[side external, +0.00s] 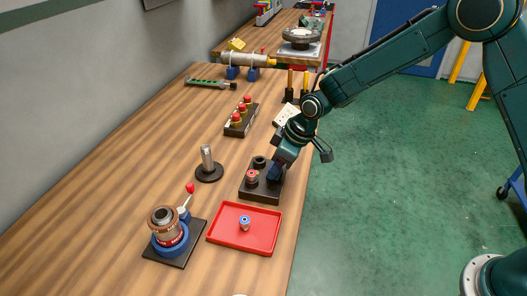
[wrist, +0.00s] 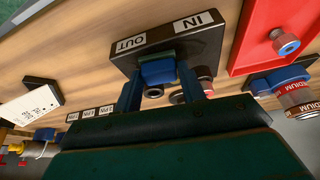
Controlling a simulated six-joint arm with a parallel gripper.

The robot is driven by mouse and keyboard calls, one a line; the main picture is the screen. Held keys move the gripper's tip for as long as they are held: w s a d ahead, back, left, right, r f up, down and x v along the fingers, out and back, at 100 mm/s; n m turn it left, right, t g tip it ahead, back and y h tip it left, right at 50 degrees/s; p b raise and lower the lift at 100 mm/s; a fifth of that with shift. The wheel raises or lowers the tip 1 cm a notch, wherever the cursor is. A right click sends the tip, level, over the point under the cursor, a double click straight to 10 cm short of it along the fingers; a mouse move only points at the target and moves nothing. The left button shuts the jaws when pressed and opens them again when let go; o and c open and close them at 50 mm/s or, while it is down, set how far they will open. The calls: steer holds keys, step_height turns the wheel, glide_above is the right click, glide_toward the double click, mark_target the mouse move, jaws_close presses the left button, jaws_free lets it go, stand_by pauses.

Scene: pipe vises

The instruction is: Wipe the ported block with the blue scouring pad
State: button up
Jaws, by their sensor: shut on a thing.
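The ported block (side external: 262,195) is a dark block on the bench, with a dark ring port and a red-topped fitting on it. In the wrist view the block (wrist: 170,45) carries white OUT and IN labels. My gripper (side external: 277,172) is over the block's right side. In the wrist view my gripper (wrist: 160,82) is shut on the blue scouring pad (wrist: 158,72), which sits between the two fingers. The pad is at the block's face near the OUT end; whether it touches cannot be told. My fingers hide part of the block.
A red tray (side external: 217,235) holding a small blue-ringed fitting (side external: 244,223) lies in front of the block. A vise with a copper-coloured part (side external: 166,225) stands front left. A metal post on a round base (side external: 208,170) and a red-button box (side external: 241,120) stand nearby.

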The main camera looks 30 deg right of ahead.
steer(key=shift+s+a, duration=2.2)
steer(key=shift+s, duration=0.05)
steer(key=shift+w+d, duration=3.75)
steer(key=shift+d, duration=0.05)
step_height(320, 180, up, 8)
steer(key=shift+a, duration=0.1)
